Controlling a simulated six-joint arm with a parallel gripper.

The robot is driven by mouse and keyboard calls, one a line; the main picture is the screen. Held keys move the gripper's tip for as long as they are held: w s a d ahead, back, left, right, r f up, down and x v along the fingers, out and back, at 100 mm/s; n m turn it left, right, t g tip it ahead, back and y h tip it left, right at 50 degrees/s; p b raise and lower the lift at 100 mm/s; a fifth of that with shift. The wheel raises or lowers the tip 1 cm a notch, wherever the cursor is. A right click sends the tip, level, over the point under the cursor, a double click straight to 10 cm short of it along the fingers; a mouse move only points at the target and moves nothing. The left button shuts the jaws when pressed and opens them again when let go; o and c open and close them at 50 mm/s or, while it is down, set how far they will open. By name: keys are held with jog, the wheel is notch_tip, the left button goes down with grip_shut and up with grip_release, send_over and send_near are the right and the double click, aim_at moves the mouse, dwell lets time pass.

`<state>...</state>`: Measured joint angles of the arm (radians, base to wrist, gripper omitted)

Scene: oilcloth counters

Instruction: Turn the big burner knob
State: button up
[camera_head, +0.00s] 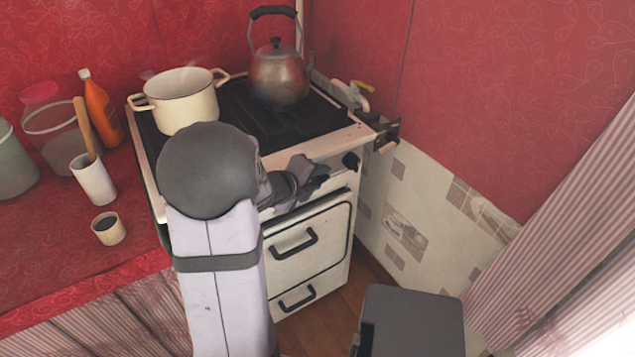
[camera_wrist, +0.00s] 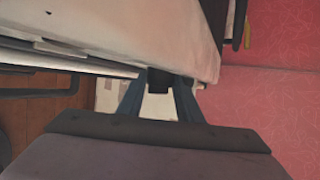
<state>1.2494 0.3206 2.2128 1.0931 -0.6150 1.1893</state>
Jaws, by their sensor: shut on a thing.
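My gripper (camera_head: 318,173) is at the stove's front control panel, reaching along it towards the right. In the wrist view its two dark blue fingers (camera_wrist: 158,98) stand on either side of a small black knob (camera_wrist: 158,79) and are shut on it. A black knob (camera_head: 350,160) shows near the right end of the panel in the head view, close to my fingertips. I take it to be the same knob, though the contact is not clear there. My arm hides the left part of the panel and any knobs behind it.
A cream pot (camera_head: 187,103) and a metal kettle (camera_head: 279,78) stand on the stove top. The oven door handle (camera_head: 293,243) sticks out below the panel. A white cup (camera_head: 94,181), a bottle (camera_head: 103,112) and jars stand on the red counter (camera_head: 45,245) at left.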

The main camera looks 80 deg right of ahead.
dwell(0.3)
jog(key=o, duration=1)
jog(key=shift+o, duration=0.2)
jog(key=shift+r, duration=0.15)
jog(key=p+v, duration=0.1)
jog(key=v, duration=0.6)
jog(key=shift+w+a, duration=0.1)
